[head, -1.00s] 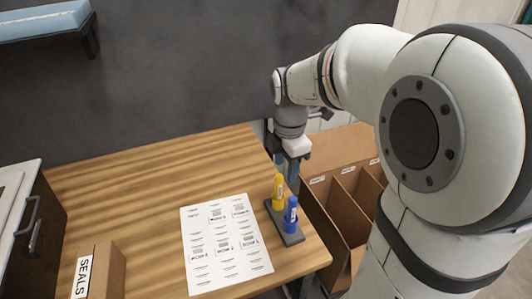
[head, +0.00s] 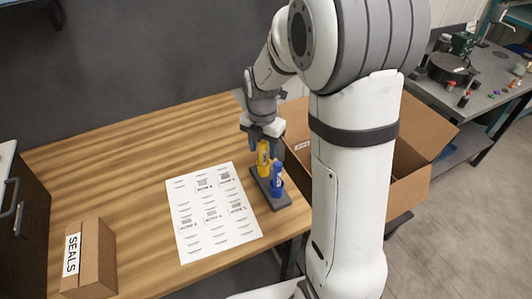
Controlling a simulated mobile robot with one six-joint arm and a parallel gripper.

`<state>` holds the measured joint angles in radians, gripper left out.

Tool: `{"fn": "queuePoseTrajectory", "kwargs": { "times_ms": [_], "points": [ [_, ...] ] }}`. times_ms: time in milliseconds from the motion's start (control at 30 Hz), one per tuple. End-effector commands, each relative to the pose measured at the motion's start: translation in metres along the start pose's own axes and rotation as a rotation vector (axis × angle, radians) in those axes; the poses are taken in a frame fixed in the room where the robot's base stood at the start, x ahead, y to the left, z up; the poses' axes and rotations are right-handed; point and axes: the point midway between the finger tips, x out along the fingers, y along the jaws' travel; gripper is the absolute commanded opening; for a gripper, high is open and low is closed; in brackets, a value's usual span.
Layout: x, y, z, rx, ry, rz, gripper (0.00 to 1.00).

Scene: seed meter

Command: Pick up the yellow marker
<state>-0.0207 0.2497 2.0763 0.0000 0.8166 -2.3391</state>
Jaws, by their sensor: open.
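The yellow marker (head: 263,160) stands upright in a dark holder (head: 285,204) on the wooden table, near its right edge. A blue marker (head: 277,181) stands in the same holder, just in front of it. My gripper (head: 265,146) points down at the yellow marker, with its fingers open around or close beside the upper part. I cannot tell whether the fingers touch the marker. The top of the yellow marker is partly hidden by the gripper.
A printed label sheet (head: 211,236) lies left of the holder. A cardboard SEALS box (head: 97,258) stands at the front left. Divided cardboard bins (head: 420,140) stand right of the table, partly hidden by my arm. The table's back left is bare.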

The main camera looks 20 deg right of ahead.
Motion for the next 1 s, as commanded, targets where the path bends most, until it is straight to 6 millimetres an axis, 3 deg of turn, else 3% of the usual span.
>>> {"fn": "queuePoseTrajectory", "kwargs": {
  "times_ms": [300,867,1000],
  "points": [
    [0.007,-0.0004,0.0001,0.001,-0.001,0.001,0.47],
    [0.0067,-0.0005,0.0004,0.002,-0.001,0.001,0.01],
    [0.0065,-0.0005,0.0005,0.003,-0.001,0.001,0.0]
  ]
}}
